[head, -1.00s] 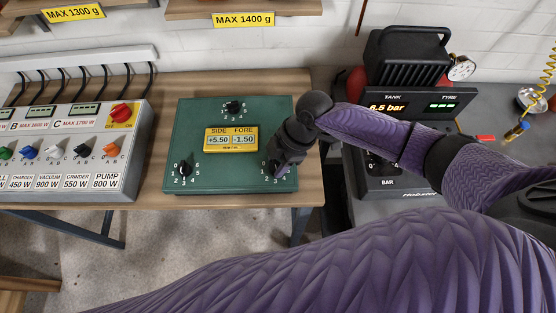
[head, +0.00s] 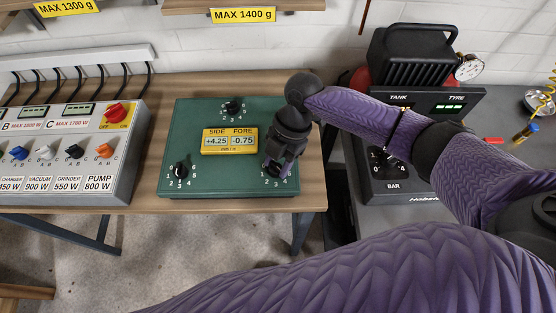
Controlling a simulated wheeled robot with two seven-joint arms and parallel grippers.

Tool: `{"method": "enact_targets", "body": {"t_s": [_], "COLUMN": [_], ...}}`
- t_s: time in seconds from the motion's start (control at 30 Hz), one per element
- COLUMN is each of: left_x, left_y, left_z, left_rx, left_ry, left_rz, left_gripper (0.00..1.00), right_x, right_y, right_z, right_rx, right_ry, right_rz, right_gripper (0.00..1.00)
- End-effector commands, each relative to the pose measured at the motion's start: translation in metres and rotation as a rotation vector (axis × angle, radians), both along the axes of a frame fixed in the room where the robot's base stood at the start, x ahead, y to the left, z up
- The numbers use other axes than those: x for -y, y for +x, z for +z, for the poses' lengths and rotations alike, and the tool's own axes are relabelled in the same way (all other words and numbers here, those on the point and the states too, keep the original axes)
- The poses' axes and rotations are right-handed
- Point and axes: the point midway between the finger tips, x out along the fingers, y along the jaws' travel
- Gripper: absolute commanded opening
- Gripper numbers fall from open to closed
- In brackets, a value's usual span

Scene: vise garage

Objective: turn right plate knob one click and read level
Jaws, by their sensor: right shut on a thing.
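The green plate (head: 215,185) lies on the wooden bench and carries three black knobs with number scales. Its yellow level display (head: 229,141) reads SIDE +4.25 and FORE -0.75. The right plate knob (head: 277,170) is at the plate's front right, mostly hidden by my right gripper (head: 278,165), which is shut on it from above. The left plate knob (head: 180,171) is at the front left and the back knob (head: 233,107) at the back middle; both stand free. My left gripper is not in view.
A grey switch panel (head: 130,150) with coloured knobs stands left of the plate. A dark compressor (head: 410,60) with a BAR knob (head: 384,160) stands at the right, partly behind my right arm. Yellow-labelled shelves (head: 243,15) hang above.

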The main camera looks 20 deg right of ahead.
Motion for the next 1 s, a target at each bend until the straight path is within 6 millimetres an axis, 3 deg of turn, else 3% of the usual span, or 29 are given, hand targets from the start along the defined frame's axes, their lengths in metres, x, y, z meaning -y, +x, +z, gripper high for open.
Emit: {"method": "enact_targets", "body": {"t_s": [0.37,0.4,0.53,0.83,1.0], "left_x": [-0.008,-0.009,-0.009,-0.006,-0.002], "left_y": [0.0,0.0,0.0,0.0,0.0], "left_z": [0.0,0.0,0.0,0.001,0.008], "left_rx": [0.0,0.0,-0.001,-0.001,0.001], "left_ry": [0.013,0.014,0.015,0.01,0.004], "left_rz": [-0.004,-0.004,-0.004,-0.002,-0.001], "left_gripper": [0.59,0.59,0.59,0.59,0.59], "right_x": [0.0,0.0,0.0,0.001,0.012], "right_y": [0.0,0.0,0.0,0.001,0.008], "right_z": [0.0,0.0,0.0,0.002,0.036], "right_rx": [0.001,0.001,0.001,0.001,0.006], "right_ry": [-0.001,-0.001,-0.001,-0.001,-0.001], "right_rz": [0.004,0.004,0.003,0.003,0.003], "right_gripper": [0.0,0.47,0.75,0.77,0.77]}}
